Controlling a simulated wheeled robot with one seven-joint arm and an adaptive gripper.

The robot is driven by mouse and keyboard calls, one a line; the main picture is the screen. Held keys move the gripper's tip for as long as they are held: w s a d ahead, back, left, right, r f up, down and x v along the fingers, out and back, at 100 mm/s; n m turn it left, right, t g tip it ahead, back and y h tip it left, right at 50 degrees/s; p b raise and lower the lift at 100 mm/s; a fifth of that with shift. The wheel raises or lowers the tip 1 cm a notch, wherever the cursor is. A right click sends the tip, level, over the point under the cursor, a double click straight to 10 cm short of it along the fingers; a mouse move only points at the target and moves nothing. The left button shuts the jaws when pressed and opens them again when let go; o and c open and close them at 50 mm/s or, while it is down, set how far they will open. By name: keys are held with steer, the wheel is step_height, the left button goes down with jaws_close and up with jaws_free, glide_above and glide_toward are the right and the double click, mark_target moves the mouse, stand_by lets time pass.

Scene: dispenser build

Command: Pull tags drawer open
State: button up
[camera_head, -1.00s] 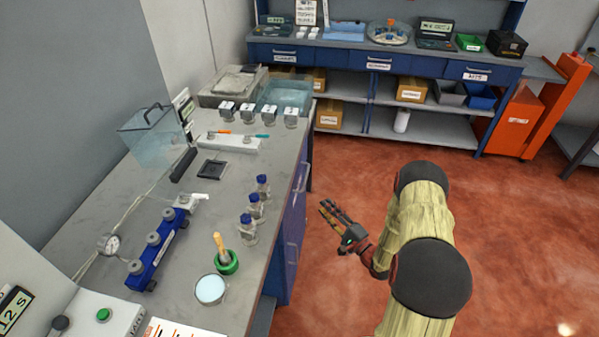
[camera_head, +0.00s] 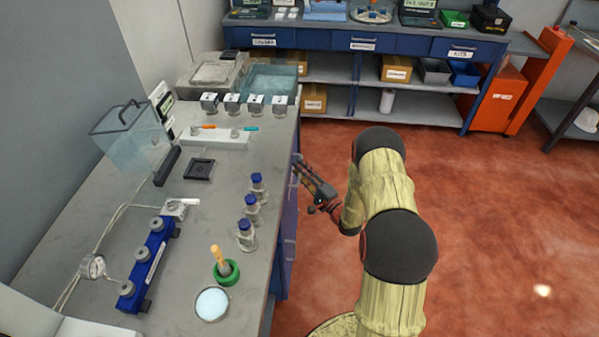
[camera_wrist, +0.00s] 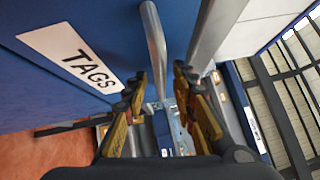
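The tags drawer (camera_wrist: 40,75) is a blue front with a white label reading TAGS (camera_wrist: 70,55) in the wrist view. Its grey bar handle (camera_wrist: 155,45) runs between my fingers. My gripper (camera_wrist: 160,92) is open, one finger on each side of the handle, with visible gaps; I cannot tell whether either finger touches it. In the head view my gripper (camera_head: 299,168) is at the right side of the grey-topped bench, beside its blue front. The drawer looks shut, and its label is not readable in the head view.
The bench top (camera_head: 190,245) holds blue-capped bottles (camera_head: 251,208), a green mortar (camera_head: 227,272) and a blue manifold (camera_head: 150,262) near me. A blue shelf bench (camera_head: 410,45) stands at the back. The red floor (camera_head: 490,220) to the right is clear.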

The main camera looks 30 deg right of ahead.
steer(key=shift+w, duration=0.15)
steer(key=shift+c, duration=0.8)
jaws_close()
